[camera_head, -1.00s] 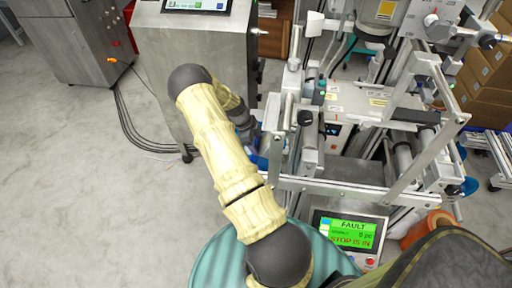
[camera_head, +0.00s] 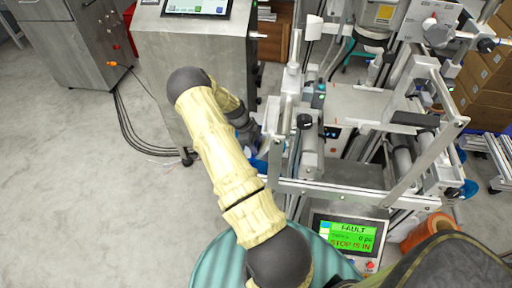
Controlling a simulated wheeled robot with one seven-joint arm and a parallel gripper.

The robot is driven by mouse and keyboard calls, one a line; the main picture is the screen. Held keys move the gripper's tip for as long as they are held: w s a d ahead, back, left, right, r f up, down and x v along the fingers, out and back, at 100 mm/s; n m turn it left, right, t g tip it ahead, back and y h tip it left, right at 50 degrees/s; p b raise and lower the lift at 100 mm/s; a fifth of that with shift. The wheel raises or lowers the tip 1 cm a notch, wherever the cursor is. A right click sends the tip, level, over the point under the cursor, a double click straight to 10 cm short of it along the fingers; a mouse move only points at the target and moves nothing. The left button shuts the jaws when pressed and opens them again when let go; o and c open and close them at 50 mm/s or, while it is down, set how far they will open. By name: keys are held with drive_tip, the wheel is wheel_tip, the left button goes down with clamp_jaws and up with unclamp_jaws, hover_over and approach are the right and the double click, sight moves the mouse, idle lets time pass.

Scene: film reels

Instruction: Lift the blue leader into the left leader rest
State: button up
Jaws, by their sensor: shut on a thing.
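My arm reaches forward and bends down at the left side of the film machine. My gripper (camera_head: 246,133) shows only in part as a dark shape beside the machine's left frame. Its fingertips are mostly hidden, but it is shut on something. A small blue patch (camera_head: 258,163) just below it, against the machine's left side, appears to be the blue leader; most of it is hidden. I cannot clearly make out the left leader rest among the metal bars and rollers.
The machine's metal frame (camera_head: 330,190) stands close to the right of my gripper. A grey steel cabinet (camera_head: 205,50) stands behind my arm. A fault screen (camera_head: 347,236) is at the front, with an orange roll (camera_head: 425,232) to its right. The floor at left is clear, apart from dark cables.

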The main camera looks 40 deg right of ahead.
wheel_tip(320, 180, up, 28)
drive_tip(key=p, duration=0.2)
drive_tip(key=shift+f, duration=0.25)
drive_tip(key=w+a+r+p, duration=0.6)
drive_tip(key=w+p, duration=0.1)
drive_tip(key=p, duration=0.4)
drive_tip(key=shift+w+a+r, duration=0.25)
drive_tip(key=shift+w+r, duration=0.05)
drive_tip(key=shift+r, duration=0.05)
idle(2.3)
drive_tip(key=w+a+r+p, duration=0.3)
drive_tip(key=w+p, duration=0.1)
drive_tip(key=p, duration=0.2)
drive_tip(key=shift+a+r, duration=0.25)
drive_tip(key=shift+r, duration=0.1)
idle(1.2)
drive_tip(key=shift+d, duration=0.1)
